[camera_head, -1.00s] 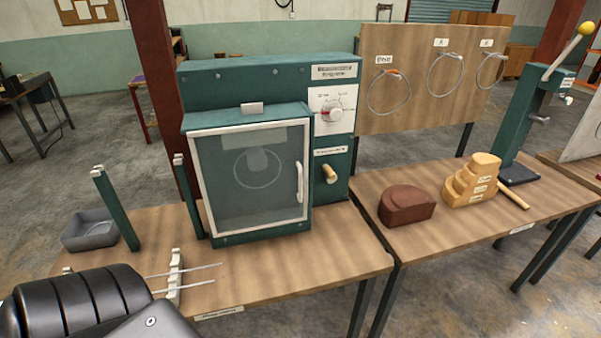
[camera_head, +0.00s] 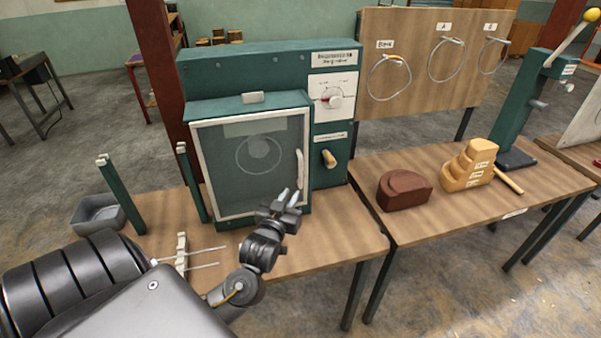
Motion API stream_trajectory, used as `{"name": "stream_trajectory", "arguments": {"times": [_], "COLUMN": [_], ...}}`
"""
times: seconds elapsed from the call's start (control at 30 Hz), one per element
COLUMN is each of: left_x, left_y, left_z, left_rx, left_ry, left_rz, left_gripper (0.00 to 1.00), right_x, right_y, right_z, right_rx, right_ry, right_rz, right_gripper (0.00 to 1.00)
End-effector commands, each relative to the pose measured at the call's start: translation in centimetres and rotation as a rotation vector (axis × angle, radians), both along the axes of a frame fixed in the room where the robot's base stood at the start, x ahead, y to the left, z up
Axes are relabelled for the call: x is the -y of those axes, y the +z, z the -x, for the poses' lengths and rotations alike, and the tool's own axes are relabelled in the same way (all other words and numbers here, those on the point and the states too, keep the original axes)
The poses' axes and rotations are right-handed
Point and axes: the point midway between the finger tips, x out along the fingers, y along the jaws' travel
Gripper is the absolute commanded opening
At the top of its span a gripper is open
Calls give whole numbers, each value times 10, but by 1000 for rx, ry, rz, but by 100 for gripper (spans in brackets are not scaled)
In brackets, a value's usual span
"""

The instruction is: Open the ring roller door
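The ring roller is a green machine (camera_head: 215,72) on the wooden table. Its front door (camera_head: 235,195) has a white frame and a clear pane with a ring shape behind it, and it is shut. A white upright handle (camera_head: 300,169) sits on the door's right side. My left gripper (camera_head: 289,196) is in front of the door's lower right corner, just below the handle. Its two pale fingertips point up and stand slightly apart, with nothing between them. It appears apart from the handle. My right gripper is out of view.
A dial (camera_head: 333,98) and a wooden knob (camera_head: 329,158) are right of the door. Green posts (camera_head: 122,196), a grey tray (camera_head: 98,214) and a white rack with rods (camera_head: 182,255) stand left. The right table (camera_head: 455,225) holds a brown block (camera_head: 404,190) and a stepped block (camera_head: 468,168).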

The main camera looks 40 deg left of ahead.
Motion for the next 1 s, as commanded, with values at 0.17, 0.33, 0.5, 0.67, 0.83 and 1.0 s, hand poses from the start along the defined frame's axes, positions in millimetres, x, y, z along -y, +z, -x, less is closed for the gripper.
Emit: {"name": "stream_trajectory", "arguments": {"times": [0.17, 0.33, 0.5, 0.67, 0.83, 1.0], "left_x": [-4, -10, -22, -32, -39, -42], "left_y": [5, 7, 8, 8, 5, 4], "left_z": [-3, -18, -47, -74, -93, -101], "left_rx": [23, 21, 21, 20, 19, 19], "left_ry": [9, 8, 10, 10, 8, 7], "left_rz": [-7, -8, -9, -9, -7, -6], "left_gripper": [17, 17, 17, 17, 17, 17], "right_x": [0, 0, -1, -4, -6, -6], "right_y": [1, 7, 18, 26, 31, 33], "right_z": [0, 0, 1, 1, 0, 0], "right_rx": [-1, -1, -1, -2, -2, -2], "right_ry": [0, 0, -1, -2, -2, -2], "right_rz": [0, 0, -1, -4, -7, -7], "right_gripper": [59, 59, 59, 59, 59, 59]}}
